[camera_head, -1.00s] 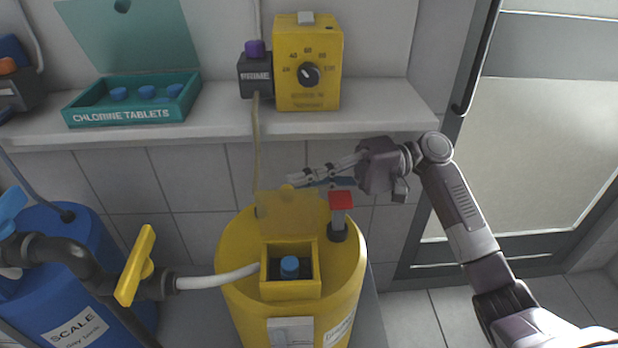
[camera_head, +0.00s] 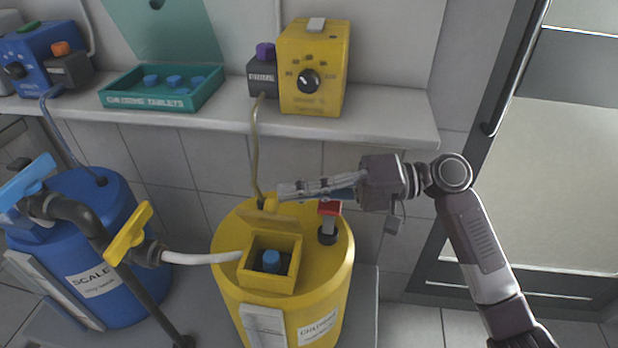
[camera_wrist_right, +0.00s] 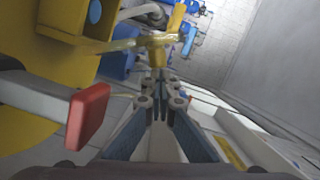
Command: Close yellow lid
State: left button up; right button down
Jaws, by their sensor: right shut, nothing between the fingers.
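The yellow lid (camera_head: 268,219) is hinged at the back of a small open box (camera_head: 271,262) on top of the yellow tank. It stands open and is seen foreshortened, with a small yellow tab (camera_head: 271,205) at its upper edge. A blue cap (camera_head: 271,260) shows inside the box. My right gripper (camera_head: 284,191) is shut and empty, its fingertips just behind the lid's upper edge; I cannot tell if they touch. In the right wrist view the lid (camera_wrist_right: 135,44) appears nearly edge-on beyond the shut fingertips (camera_wrist_right: 160,103). My left gripper is out of view.
A red-topped post (camera_head: 329,210) stands on the yellow tank (camera_head: 335,255) beside the box, under my right gripper. A white hose (camera_head: 200,258) enters the box's left side. A shelf (camera_head: 390,125) holds a yellow pump (camera_head: 313,70) and a chlorine tablets box (camera_head: 160,102).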

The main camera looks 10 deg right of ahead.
jog(key=n+b, duration=0.1)
jog(key=s+a+n+b, duration=0.1)
jog(key=n, duration=0.1)
jog(key=s+n+h+b, duration=0.1)
jog(key=shift+s+a+f+n+t, duration=0.1)
jog(key=shift+a+f+n+t, duration=0.2)
jog(key=shift+n, duration=0.1)
pick_arm(q)
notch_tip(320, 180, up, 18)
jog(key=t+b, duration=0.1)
jog(key=b, duration=0.3)
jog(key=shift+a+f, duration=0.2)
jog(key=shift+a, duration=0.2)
pick_arm(e)
jog(key=s+a+f+n+t+h, duration=0.1)
jog(key=s+f+n+t, duration=0.1)
jog(key=s+n, duration=0.4)
jog(key=shift+a+f, duration=0.15)
jog(key=shift+f, duration=0.55)
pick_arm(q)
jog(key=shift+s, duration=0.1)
